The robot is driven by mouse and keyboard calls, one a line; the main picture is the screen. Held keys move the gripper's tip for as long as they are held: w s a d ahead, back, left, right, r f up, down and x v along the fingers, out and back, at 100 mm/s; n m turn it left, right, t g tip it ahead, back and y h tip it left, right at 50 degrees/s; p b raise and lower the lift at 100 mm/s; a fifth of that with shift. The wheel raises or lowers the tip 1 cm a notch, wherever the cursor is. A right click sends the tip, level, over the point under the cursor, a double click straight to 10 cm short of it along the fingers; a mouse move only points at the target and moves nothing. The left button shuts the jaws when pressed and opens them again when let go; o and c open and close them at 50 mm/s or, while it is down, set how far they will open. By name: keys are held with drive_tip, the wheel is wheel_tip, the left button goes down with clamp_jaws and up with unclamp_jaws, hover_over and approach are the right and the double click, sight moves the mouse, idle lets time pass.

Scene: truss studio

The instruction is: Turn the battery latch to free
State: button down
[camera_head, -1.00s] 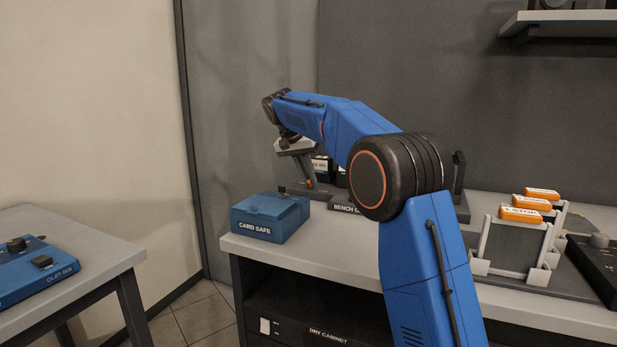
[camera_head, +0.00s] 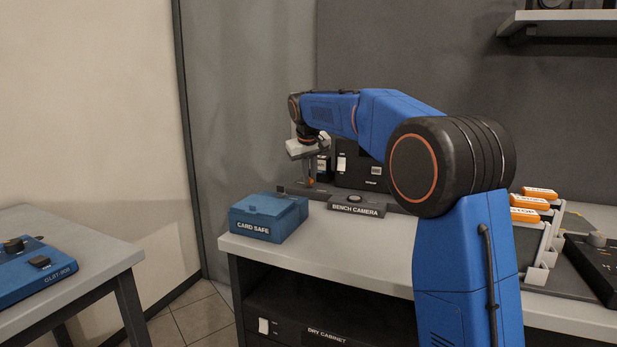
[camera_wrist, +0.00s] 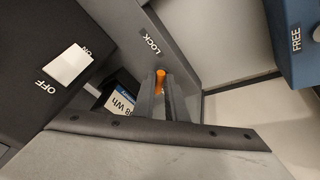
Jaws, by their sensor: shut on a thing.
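My gripper (camera_wrist: 166,98) reaches down over the bench camera (camera_head: 355,209) and is shut on the orange battery latch (camera_wrist: 160,78). In the wrist view the latch shows between the fingertips, close below the word LOCK on a grey plate (camera_wrist: 140,30). The fingers hide part of it. In the head view the gripper (camera_head: 310,168) sits above the rig, and a small orange spot of the latch (camera_head: 311,182) shows at its tips. A battery with a Wh label (camera_wrist: 121,108) lies beside the fingers, partly hidden.
A black box with an OFF/ON switch (camera_wrist: 68,65) is close on the left in the wrist view. The blue card safe (camera_head: 268,217) stands left of the rig; a blue box marked FREE (camera_wrist: 297,65) shows at the wrist view's right.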

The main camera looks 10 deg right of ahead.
drive_tip(key=n, duration=0.2)
drive_tip(key=n+y, duration=0.1)
drive_tip(key=n, duration=0.1)
drive_tip(key=n+y, duration=0.1)
drive_tip(key=n, duration=0.1)
drive_tip(key=shift+d, duration=0.4)
drive_tip(key=shift+y, duration=0.3)
drive_tip(key=c, duration=1.8)
unclamp_jaws()
drive_tip(key=v, duration=1.7)
drive_tip(key=shift+d+r, duration=0.1)
drive_tip(key=shift+r, duration=0.05)
drive_tip(key=shift+c, duration=0.2)
